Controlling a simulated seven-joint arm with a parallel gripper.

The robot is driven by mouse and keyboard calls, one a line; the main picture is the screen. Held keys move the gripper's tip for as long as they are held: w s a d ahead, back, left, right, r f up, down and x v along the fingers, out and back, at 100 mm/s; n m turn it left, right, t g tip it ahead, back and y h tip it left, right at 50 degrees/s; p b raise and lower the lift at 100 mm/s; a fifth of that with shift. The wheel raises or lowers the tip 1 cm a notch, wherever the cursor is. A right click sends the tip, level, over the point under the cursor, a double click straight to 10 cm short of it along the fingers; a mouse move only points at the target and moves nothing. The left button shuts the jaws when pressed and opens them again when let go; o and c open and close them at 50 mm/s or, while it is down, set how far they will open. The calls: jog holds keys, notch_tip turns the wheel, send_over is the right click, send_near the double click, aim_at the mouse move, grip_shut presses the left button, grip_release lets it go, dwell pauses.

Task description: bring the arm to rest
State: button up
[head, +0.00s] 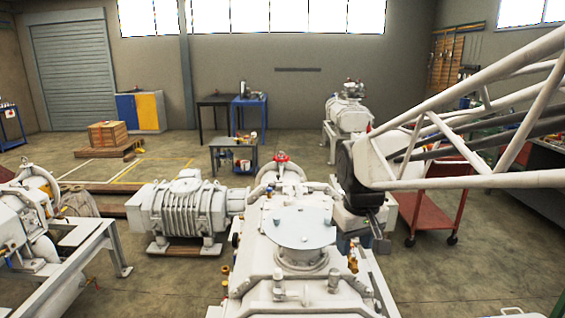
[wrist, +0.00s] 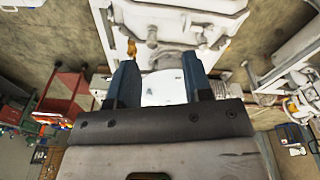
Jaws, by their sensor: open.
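My gripper (head: 377,232) hangs at the end of my white lattice arm, just right of the large white vacuum machine (head: 262,285) in the head view. In the wrist view its two blue fingers (wrist: 158,64) stand apart with a clear gap and nothing held between them. The white machine (wrist: 185,20) lies beyond the fingertips there. A round light cover plate (head: 305,227) sits on top of the machine. The gripper's distance from the machine is hard to tell.
A red trolley (head: 432,212) stands behind and right of my gripper. A ribbed white pump (head: 187,212) is left of the machine, and another white machine (head: 347,112) stands at the back. Open concrete floor (head: 480,270) shows at the lower right.

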jog(key=s+d+f+m, duration=0.1)
jog(key=s+f, duration=0.1)
jog(key=s, duration=0.7)
jog(key=s+d+f+m+t, duration=0.1)
jog(key=s+d+m, duration=0.1)
jog(key=s, duration=0.8)
jog(key=shift+d+f+m, duration=0.3)
jog(key=shift+f, duration=0.05)
